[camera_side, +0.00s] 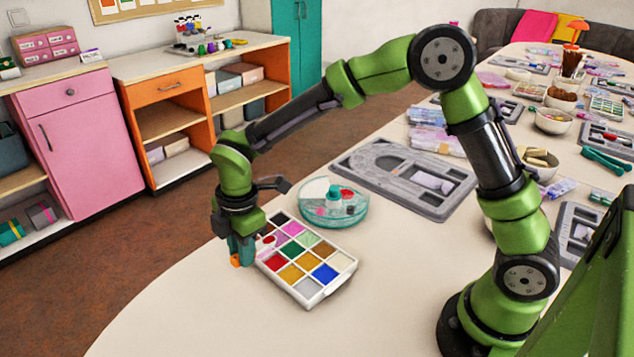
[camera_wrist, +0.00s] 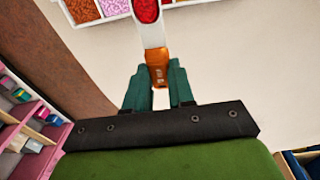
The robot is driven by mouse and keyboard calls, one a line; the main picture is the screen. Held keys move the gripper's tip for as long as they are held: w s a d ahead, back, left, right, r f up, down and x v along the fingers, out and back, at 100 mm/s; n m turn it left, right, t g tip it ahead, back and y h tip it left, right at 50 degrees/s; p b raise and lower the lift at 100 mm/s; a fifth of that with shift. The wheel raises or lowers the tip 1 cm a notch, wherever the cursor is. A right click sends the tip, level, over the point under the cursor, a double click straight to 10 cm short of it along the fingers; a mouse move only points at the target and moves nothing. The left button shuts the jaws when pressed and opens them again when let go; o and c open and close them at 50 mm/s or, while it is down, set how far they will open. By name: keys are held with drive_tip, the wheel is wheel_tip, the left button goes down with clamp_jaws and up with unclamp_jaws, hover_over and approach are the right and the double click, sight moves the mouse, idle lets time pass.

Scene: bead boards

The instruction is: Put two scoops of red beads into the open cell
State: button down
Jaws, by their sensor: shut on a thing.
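My gripper (camera_wrist: 158,92) is shut on the orange handle of a scoop (camera_wrist: 157,62); the handle also shows in the side view (camera_side: 236,261). The scoop's white neck leads to a bowl that holds red beads (camera_wrist: 146,10) in the wrist view, its far end cut off by the frame edge. In the side view my gripper (camera_side: 240,252) is at the left edge of a white bead tray (camera_side: 322,295), the scoop's bowl over its near-left cells. The tray has a red cell (camera_side: 274,262) and several other colours. I cannot tell which cell is the open one.
A round teal divided dish (camera_side: 335,219) with a small bottle stands just behind the tray. A grey board (camera_side: 440,208) with an arch shape lies to its right. Bowls and more boards crowd the far table. The front of the table is bare.

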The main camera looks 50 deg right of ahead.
drive_tip(key=w+d+m, duration=0.1)
drive_tip(key=w+d, duration=0.1)
drive_tip(key=d, duration=0.8)
drive_tip(key=w+d+m, duration=0.2)
drive_tip(key=d, duration=0.8)
drive_tip(key=w+d+m, duration=0.1)
drive_tip(key=w+d, duration=0.1)
drive_tip(key=d, duration=0.9)
drive_tip(key=shift+m, duration=0.4)
drive_tip(key=shift+d+r+n, duration=0.1)
drive_tip(key=shift+r+n, duration=0.05)
drive_tip(key=shift+n, duration=0.15)
drive_tip(key=shift+s+d+f+t+y, duration=0.1)
drive_tip(key=shift+d+f+t+y, duration=0.15)
drive_tip(key=shift+f+t+y, duration=0.45)
drive_tip(key=y, duration=0.1)
drive_tip(key=d+r+t+y, duration=0.1)
drive_tip(key=r+y, duration=0.1)
drive_tip(key=y, duration=0.1)
drive_tip(key=shift+s+d+t, duration=0.3)
drive_tip(key=shift+s, duration=0.05)
drive_tip(key=shift+s+d+r+t+y, duration=0.25)
drive_tip(key=shift+d+r+t+y, duration=0.25)
drive_tip(key=shift+y, duration=0.4)
drive_tip(key=shift+s+d+r+t+y, duration=0.15)
drive_tip(key=shift+s+d+t+y, duration=0.15)
drive_tip(key=shift+d+y, duration=0.45)
drive_tip(key=shift+s+d+r+t+y, duration=0.2)
drive_tip(key=shift+d+r+t+y, duration=0.2)
drive_tip(key=shift+y, duration=0.65)
